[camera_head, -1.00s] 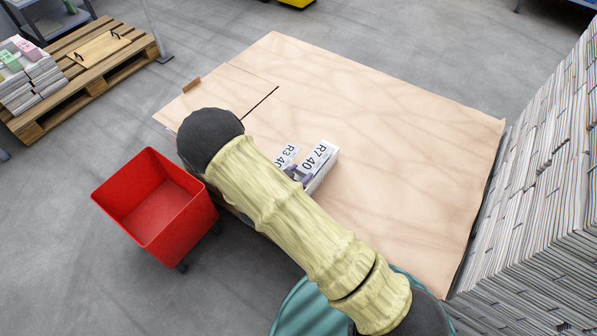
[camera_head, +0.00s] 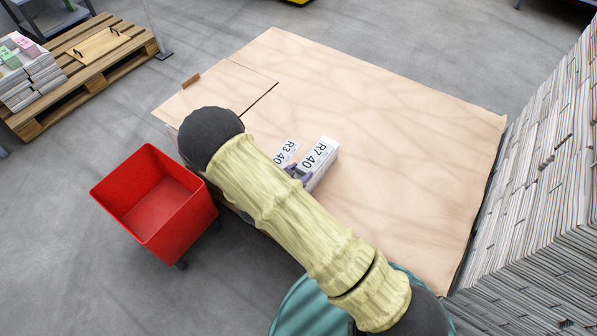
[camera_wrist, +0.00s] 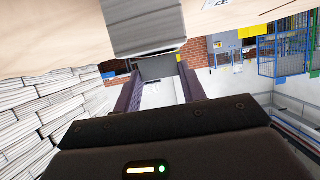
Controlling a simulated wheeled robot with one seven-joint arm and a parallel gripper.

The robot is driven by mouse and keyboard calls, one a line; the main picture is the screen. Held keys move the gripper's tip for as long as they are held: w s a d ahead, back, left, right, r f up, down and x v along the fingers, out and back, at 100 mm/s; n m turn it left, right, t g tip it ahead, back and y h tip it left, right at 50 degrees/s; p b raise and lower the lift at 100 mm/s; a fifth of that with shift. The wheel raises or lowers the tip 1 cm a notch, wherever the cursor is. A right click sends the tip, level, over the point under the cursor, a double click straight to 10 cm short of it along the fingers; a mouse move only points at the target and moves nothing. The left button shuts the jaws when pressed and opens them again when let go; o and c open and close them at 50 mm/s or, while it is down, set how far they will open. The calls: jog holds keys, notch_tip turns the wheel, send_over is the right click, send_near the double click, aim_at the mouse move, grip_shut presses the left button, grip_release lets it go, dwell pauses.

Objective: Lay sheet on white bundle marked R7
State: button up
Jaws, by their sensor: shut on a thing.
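The white bundle marked R7 40 (camera_head: 322,157) stands on the wooden table, label up. A flat white piece reading R3 40 (camera_head: 285,152) shows just left of it; I cannot tell whether it lies on the table. My gripper (camera_head: 298,173) is partly hidden by my arm, at the bundle's near left side. In the wrist view, my gripper (camera_wrist: 160,78) is shut on a small grey, flat thing, apparently the sheet (camera_wrist: 158,67). A white-grey block, likely the bundle (camera_wrist: 145,35), shows close beyond the fingertips. Any gap between sheet and bundle is unclear.
The wooden tabletop (camera_head: 400,150) is mostly clear. A red bin on wheels (camera_head: 155,205) stands at its left. Tall newspaper stacks (camera_head: 540,200) rise at the right. A pallet (camera_head: 95,85) with printed bundles (camera_head: 30,80) is at the upper left.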

jog(key=shift+f, duration=0.25)
jog(key=o, duration=1)
jog(key=shift+o, duration=0.2)
jog(key=shift+a, duration=0.1)
jog(key=p+v, duration=0.2)
jog(key=v, duration=1.5)
jog(key=shift+s, duration=0.2)
jog(key=shift+a, duration=0.15)
